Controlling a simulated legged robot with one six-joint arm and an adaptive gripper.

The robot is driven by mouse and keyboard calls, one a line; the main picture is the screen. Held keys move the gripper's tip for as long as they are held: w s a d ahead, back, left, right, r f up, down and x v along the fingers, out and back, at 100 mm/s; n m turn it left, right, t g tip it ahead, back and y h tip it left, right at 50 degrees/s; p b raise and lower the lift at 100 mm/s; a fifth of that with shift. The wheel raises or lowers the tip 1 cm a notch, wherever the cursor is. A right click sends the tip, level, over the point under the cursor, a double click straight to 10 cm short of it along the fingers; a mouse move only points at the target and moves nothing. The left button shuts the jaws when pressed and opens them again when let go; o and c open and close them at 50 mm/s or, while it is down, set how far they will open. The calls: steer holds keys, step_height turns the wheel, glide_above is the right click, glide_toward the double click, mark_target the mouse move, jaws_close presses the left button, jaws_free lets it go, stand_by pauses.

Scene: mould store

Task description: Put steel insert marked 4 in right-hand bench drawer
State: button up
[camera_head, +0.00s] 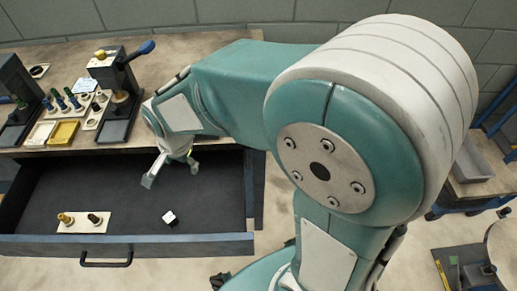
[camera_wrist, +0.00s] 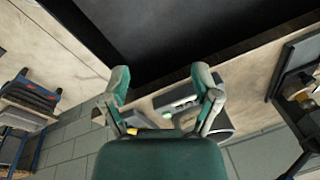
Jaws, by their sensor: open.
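An open drawer (camera_head: 125,245) juts out below the bench in the head view, with a dark floor and a handle on its front. A small pale cube (camera_head: 169,217) with a dark mark lies alone on the drawer floor, near its front wall. The mark is too small to read. My gripper (camera_head: 171,175) is open and hangs over the drawer, behind the cube and apart from it. In the wrist view its two fingers (camera_wrist: 162,78) are spread with nothing between them. The dark drawer interior (camera_wrist: 200,25) fills the top there.
A pale block with two pegs (camera_head: 82,222) lies at the drawer's left front. The bench top (camera_head: 205,52) holds lever presses (camera_head: 118,88), trays and several small pegs at left. A grey tray (camera_head: 470,165) sits on a side table at right. The drawer's middle is clear.

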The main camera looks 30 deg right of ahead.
steer(key=s+d+r+n+t, duration=0.3)
steer(key=s+d+r+n, duration=0.6)
steer(key=s+d+r, duration=0.3)
steer(key=shift+s+d+r+t+h, duration=0.35)
steer(key=shift+s+d, duration=0.35)
steer(key=shift+d, duration=0.5)
steer(key=shift+f, duration=0.1)
